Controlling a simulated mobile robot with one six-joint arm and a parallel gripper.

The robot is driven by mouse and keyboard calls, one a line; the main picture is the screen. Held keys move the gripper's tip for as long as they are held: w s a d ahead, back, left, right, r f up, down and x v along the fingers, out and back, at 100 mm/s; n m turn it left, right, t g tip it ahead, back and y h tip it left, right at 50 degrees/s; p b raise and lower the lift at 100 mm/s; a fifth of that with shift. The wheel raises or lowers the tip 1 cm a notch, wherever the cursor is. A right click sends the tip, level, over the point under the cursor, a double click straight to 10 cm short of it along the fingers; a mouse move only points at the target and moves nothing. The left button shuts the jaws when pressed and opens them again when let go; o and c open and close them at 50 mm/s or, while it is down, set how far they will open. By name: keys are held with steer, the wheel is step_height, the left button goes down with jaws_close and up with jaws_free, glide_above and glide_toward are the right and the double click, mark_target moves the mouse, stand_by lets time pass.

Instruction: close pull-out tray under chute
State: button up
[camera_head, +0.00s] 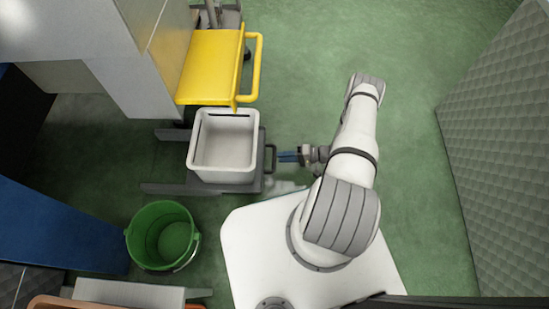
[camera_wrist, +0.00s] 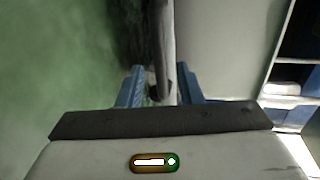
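The pull-out tray (camera_head: 250,187) is a dark grey platform on rails, extended toward me, with a white bin (camera_head: 225,175) standing on it. Its dark handle (camera_head: 273,158) sticks out on the right side. My gripper (camera_head: 284,156) is at this handle in the head view, its blue fingers pointing left. In the wrist view my gripper (camera_wrist: 160,88) is open, with a grey bar (camera_wrist: 161,45), which seems to be the handle, between the fingers. The bar lies nearer the right finger, with a gap on the left. Contact cannot be told.
A green bucket (camera_head: 163,236) stands on the floor in front left. A blue structure (camera_head: 55,225) is at left and a grey textured panel (camera_head: 500,140) at right. Green floor is free between arm and panel.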

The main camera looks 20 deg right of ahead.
mark_target(274, 157)
steer(key=shift+b+x, duration=0.4)
steer(key=shift+x, duration=1.8)
steer(key=shift+c, duration=0.2)
jaws_close()
